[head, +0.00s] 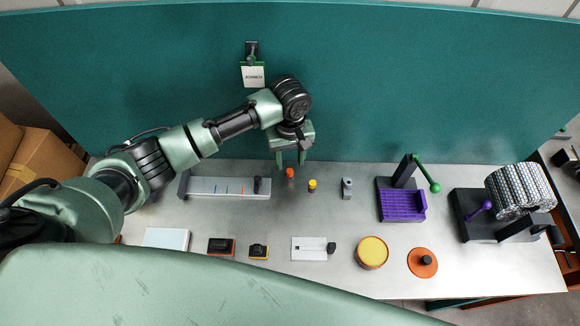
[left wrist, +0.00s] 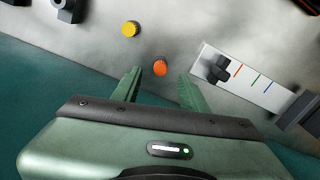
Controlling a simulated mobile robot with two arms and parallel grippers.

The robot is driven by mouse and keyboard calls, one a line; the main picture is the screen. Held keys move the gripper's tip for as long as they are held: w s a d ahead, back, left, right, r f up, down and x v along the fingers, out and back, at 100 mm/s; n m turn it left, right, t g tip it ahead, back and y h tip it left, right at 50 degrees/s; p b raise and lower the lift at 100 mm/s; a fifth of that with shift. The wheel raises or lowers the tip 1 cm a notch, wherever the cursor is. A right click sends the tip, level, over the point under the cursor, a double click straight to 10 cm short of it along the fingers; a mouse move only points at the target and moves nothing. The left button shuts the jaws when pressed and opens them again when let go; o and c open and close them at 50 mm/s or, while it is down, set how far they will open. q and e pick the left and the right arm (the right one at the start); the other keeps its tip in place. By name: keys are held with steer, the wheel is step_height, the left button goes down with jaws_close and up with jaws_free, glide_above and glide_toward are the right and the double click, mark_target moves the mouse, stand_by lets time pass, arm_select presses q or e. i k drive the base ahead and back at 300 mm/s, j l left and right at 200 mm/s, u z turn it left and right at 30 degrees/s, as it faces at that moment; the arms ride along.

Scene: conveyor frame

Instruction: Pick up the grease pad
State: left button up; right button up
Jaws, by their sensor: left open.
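A round yellow pad in an orange-rimmed dish (head: 372,251) sits on the bench, right of the middle and near the front edge; it looks like the grease pad, though I cannot be sure. It does not show in the left wrist view. My left gripper (head: 291,163) is open and empty at the back of the bench, well behind and left of the dish. In the left wrist view, its fingers (left wrist: 160,74) stand apart with a small orange-red cap (left wrist: 160,68) between or just beyond their tips. My right gripper is not in view.
A yellow cap (head: 312,186) and a grey block (head: 347,188) stand right of my gripper. An orange disc with a black knob (head: 422,263) lies beside the dish. A purple-trayed fixture (head: 402,205) stands behind it. A grey slide rail (head: 225,188) lies left; a teal panel (head: 400,90) rises behind.

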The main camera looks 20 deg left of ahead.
mark_target(256, 251)
steer(key=k, duration=1.5)
